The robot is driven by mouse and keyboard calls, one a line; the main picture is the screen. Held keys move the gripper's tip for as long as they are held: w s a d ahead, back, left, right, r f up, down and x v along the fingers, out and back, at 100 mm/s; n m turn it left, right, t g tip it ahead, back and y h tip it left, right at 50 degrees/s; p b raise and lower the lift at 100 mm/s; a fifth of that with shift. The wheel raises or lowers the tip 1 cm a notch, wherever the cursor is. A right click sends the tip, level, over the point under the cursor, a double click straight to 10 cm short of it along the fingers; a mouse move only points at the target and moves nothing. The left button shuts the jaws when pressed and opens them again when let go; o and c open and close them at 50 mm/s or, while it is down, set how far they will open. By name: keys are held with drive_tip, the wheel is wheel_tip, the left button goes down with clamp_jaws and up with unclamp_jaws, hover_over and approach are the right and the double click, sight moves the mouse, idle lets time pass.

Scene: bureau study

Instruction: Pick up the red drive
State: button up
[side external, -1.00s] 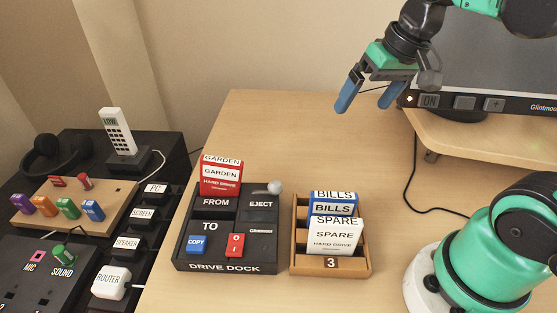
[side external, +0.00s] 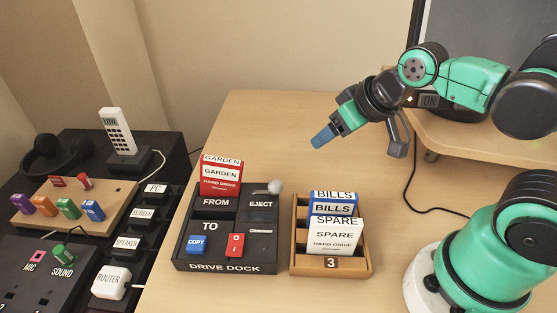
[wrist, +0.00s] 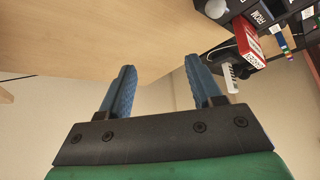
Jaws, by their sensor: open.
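The red drive (side external: 221,178), labelled GARDEN and HARD DRIVE, stands upright in the FROM slot at the back of the black drive dock (side external: 183,262). It also shows in the wrist view (wrist: 248,46) at the upper right, beyond the fingers. My gripper (side external: 322,137) is above the desk, up and to the right of the red drive and well apart from it. In the wrist view its two blue fingers (wrist: 160,88) are spread with nothing between them.
A wooden rack (side external: 300,262) right of the dock holds a blue BILLS drive (side external: 335,207) and a white SPARE drive (side external: 335,237). The dock has an EJECT lever (side external: 274,187). A monitor stand (side external: 480,145) is at the right. The desk behind the dock is clear.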

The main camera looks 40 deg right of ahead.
drive_tip(key=n+g+y, duration=0.3)
drive_tip(key=n+y, duration=0.1)
drive_tip(key=n, duration=0.5)
approach(223, 161)
drive_tip(key=x, duration=0.6)
drive_tip(key=shift+w+d+f, duration=0.1)
drive_tip(key=shift+d+f, duration=0.1)
drive_tip(key=shift+f, duration=0.05)
drive_tip(key=shift+w+a+f, duration=0.25)
drive_tip(key=shift+a+f, duration=0.15)
drive_tip(key=shift+x, duration=2.45)
clamp_jaws()
